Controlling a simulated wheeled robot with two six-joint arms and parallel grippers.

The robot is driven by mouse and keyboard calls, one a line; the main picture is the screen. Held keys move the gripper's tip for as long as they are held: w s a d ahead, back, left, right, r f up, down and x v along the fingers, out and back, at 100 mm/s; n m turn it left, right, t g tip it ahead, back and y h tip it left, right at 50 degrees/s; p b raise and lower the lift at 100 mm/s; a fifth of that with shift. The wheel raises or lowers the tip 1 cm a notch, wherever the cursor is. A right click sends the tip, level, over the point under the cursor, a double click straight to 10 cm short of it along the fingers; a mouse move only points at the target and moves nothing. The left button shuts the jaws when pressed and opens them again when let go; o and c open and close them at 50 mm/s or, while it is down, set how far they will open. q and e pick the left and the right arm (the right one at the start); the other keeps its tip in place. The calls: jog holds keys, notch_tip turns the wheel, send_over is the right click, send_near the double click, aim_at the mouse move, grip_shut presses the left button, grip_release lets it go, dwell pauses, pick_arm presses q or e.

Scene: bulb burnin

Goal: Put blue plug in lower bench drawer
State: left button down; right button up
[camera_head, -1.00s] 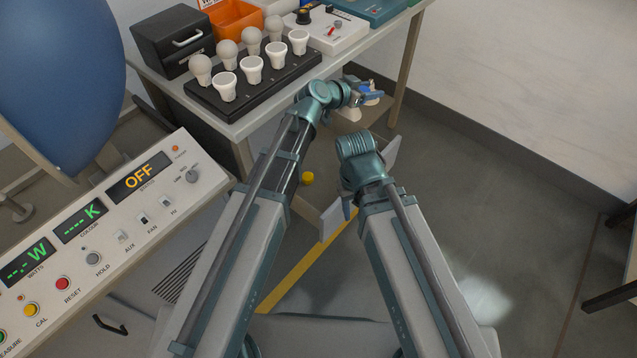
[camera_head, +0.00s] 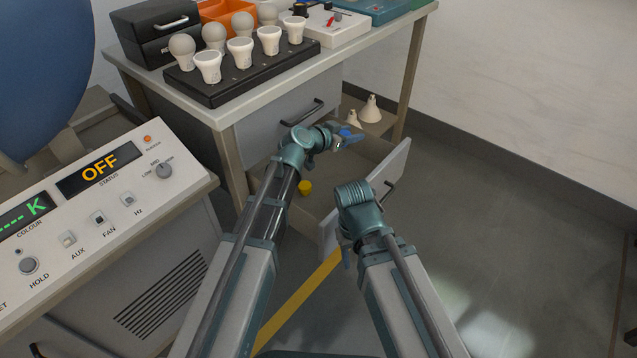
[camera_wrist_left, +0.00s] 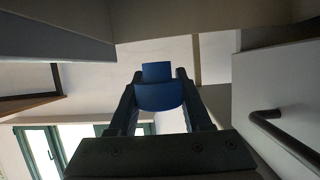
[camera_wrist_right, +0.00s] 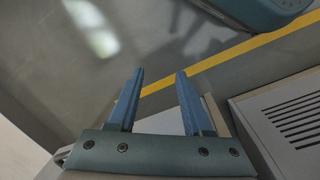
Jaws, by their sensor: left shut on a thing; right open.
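The blue plug (camera_head: 347,132) is between the fingers of my left gripper (camera_head: 343,138). In the left wrist view the plug (camera_wrist_left: 158,94) sits between the two fingertips. The lower bench drawer (camera_head: 392,177) is pulled out, its front panel facing right. My left gripper holds the plug above the drawer's far part. My right gripper (camera_wrist_right: 160,73) is open and empty, pointing at the floor in its wrist view. In the head view its wrist hangs in front of the drawer and hides part of the panel.
A yellow object (camera_head: 305,187) lies low beside my left forearm, apparently inside the drawer. Two white cone-shaped things (camera_head: 370,110) stand behind the plug. The upper drawer (camera_head: 290,118) is shut. A bulb rack (camera_head: 230,90) stands on the bench. A control console (camera_head: 110,195) is at left.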

pick_arm(q)
jog(key=shift+f+b, duration=4.95)
jog(key=shift+f, duration=0.05)
jog(key=shift+f+b, duration=0.65)
jog(key=shift+c, duration=1.7)
grip_release()
jog(key=shift+r, duration=0.1)
